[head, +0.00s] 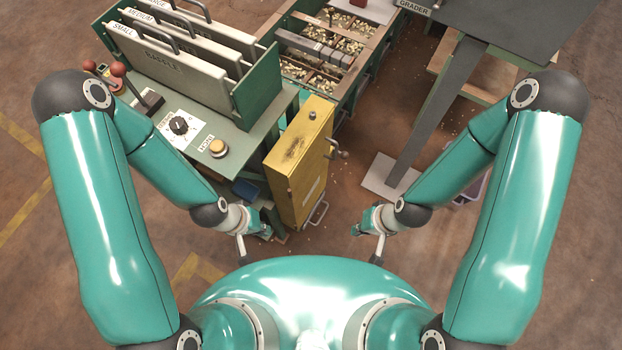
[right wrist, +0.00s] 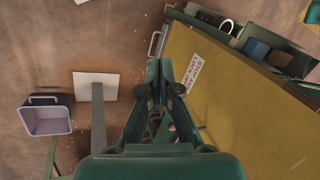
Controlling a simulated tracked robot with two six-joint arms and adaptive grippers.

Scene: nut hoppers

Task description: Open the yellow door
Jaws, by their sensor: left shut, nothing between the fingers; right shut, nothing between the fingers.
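The yellow door (head: 297,160) stands upright at the front end of the green machine in the head view, with worn dark patches on its face. A metal latch handle (head: 338,153) sticks out on its right side and a loop handle (head: 318,213) is low on it. In the right wrist view the yellow door (right wrist: 240,90) with a white label fills the right side. My left gripper (head: 264,222) is shut and empty, left of the door's lower part. My right gripper (head: 364,222) is shut and empty, right of the door and apart from it; its fingers also show in the right wrist view (right wrist: 168,85).
A green bench (head: 190,105) with a knob, a yellow button and red-ball levers stands left of the door. Nut trays (head: 325,50) lie behind it. A grey post on a pale base plate (head: 388,175) stands at right. A grey bin (right wrist: 45,117) sits on the floor.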

